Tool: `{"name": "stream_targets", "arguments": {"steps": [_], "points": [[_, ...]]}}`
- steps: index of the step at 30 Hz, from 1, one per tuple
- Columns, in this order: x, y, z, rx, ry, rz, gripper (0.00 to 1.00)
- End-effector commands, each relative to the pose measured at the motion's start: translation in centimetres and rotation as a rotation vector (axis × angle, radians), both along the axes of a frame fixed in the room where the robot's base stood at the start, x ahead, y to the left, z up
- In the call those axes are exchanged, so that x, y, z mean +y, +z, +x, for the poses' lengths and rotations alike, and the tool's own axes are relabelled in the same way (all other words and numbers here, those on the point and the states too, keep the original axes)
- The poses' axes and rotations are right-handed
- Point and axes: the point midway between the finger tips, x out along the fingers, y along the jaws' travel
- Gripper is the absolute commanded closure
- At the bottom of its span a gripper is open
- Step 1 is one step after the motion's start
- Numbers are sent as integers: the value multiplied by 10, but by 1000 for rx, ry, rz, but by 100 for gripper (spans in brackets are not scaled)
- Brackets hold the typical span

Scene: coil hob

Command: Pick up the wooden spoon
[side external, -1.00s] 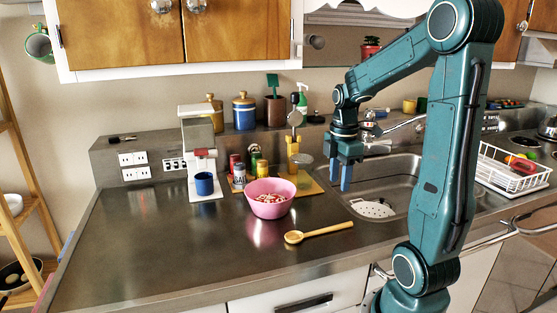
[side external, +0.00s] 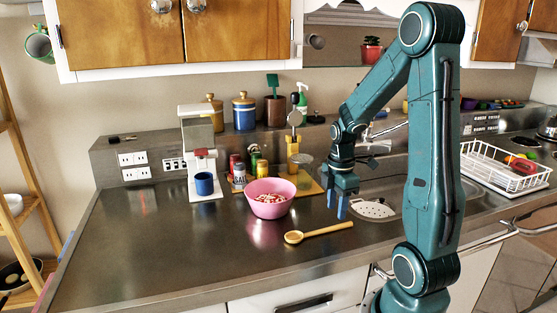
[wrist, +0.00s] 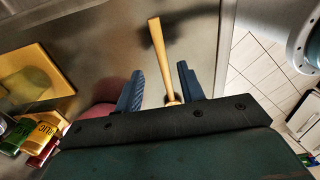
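The wooden spoon (side external: 318,232) lies on the steel counter in front of the pink bowl, its bowl end to the left and its handle to the right. My gripper (side external: 337,206) is above the handle end, with its blue fingers pointing down. In the wrist view the spoon's handle (wrist: 160,60) runs between the two fingers of my gripper (wrist: 160,85), which are apart with clear space on both sides. The spoon's bowl end is hidden in the wrist view behind the gripper's body. Nothing is held.
A pink bowl (side external: 269,198) of small pieces stands behind the spoon. A coffee machine with a blue mug (side external: 204,184) stands further left. The sink (side external: 385,190) lies to the right. The left part of the counter is clear.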

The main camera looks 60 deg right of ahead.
Motion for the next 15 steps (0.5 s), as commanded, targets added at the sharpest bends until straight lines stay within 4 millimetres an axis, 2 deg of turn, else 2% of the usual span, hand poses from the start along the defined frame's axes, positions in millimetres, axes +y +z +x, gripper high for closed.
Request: {"name": "stream_targets", "arguments": {"steps": [15], "points": [[3,-45,-1,2,0,2,61]]}}
